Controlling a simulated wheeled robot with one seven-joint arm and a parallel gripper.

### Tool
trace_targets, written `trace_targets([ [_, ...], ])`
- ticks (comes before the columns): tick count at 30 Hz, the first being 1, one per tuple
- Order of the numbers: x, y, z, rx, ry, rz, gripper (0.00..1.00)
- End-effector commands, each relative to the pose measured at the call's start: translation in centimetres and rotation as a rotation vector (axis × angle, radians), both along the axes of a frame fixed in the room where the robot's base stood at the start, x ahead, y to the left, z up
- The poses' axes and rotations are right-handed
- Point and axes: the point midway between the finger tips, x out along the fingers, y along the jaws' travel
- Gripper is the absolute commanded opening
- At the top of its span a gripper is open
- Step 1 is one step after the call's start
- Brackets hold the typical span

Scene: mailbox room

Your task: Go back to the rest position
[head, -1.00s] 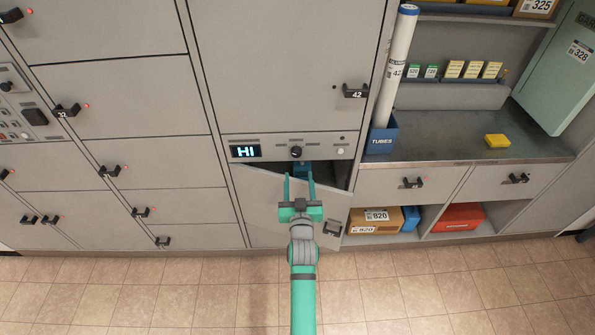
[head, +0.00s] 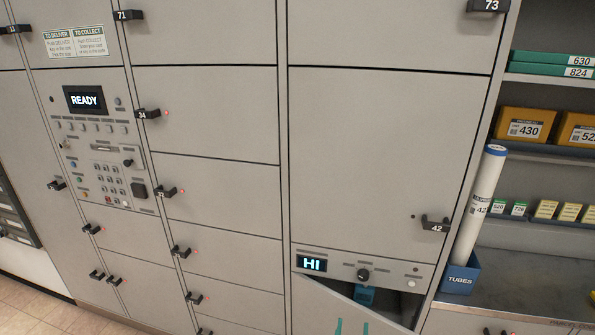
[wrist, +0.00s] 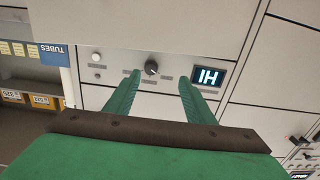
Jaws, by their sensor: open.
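In the head view only the tips of my gripper (head: 352,327) show at the bottom edge, in front of the open compartment.
Locker door 42 (head: 385,160) is shut above the strip. A panel reading READY (head: 87,101) is at the left. At the right, a blue TUBES holder (head: 460,277) with a white tube (head: 478,205) stands on a counter (head: 525,275) by shelves with yellow boxes (head: 527,127).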

Motion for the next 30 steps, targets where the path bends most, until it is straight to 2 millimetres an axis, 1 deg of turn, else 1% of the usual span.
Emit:
trace_targets([
  [1, -1.9, 1.3, -1.3, 0.005, 0.013, 0.011, 0.49],
  [5, -6.6, 4.0, -3.5, 0.01, 0.035, 0.032, 0.49],
  [6, -8.1, 4.8, -4.0, 0.011, 0.042, 0.038, 0.49],
  [10, -12.8, 7.1, -5.2, 0.017, 0.062, 0.061, 0.49],
  [14, -17.6, 9.3, -5.9, 0.021, 0.082, 0.084, 0.49],
  [18, -22.6, 11.3, -5.9, 0.024, 0.105, 0.111, 0.49],
  [22, -27.1, 12.9, -5.4, 0.029, 0.125, 0.136, 0.49],
  [26, -31.3, 14.2, -4.3, 0.03, 0.145, 0.162, 0.49],
  [30, -35.6, 15.4, -2.7, 0.034, 0.167, 0.191, 0.49],
])
